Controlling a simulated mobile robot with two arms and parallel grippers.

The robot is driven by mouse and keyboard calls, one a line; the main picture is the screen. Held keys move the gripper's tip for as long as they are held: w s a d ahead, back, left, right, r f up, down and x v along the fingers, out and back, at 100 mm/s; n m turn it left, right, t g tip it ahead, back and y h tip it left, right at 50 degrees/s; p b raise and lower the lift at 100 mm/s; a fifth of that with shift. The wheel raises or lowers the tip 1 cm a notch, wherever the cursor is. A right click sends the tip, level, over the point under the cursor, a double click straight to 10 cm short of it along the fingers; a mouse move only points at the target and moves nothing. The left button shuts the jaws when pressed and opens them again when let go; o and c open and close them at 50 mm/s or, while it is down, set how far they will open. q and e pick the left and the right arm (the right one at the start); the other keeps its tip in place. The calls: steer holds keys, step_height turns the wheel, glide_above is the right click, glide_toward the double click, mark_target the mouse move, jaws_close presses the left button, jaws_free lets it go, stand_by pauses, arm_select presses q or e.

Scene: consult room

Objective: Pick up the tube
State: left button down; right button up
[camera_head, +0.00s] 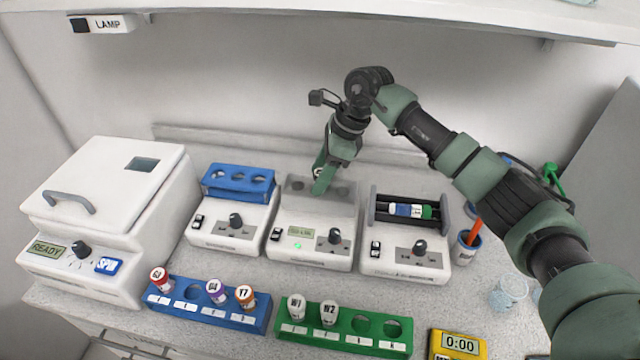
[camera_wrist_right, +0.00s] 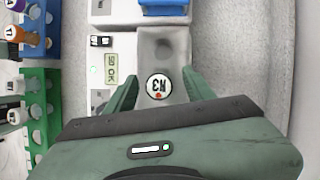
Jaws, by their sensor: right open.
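My right gripper (camera_head: 323,180) is over the grey block (camera_head: 335,207) of the middle white device, pointing down. In the wrist view its jaws (camera_wrist_right: 160,84) are open, one finger on each side of a white round tube cap (camera_wrist_right: 159,87). The cap has a dark label that looks like N3 and a small red dot. Its tube stands in the block, and its body is hidden from above. A gap shows between the cap and each finger. In the head view the fingers mostly cover this tube. My left gripper is not in view.
A blue rack (camera_head: 237,319) with several capped tubes and a green rack (camera_head: 370,344) with two white-capped tubes stand in front. A white READY machine (camera_head: 110,200) is left. A roller device (camera_head: 398,258) holding a lying tube is right. A cup (camera_head: 463,252) stands beyond it.

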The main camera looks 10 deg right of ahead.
jaws_close()
steer(key=shift+r, duration=0.1)
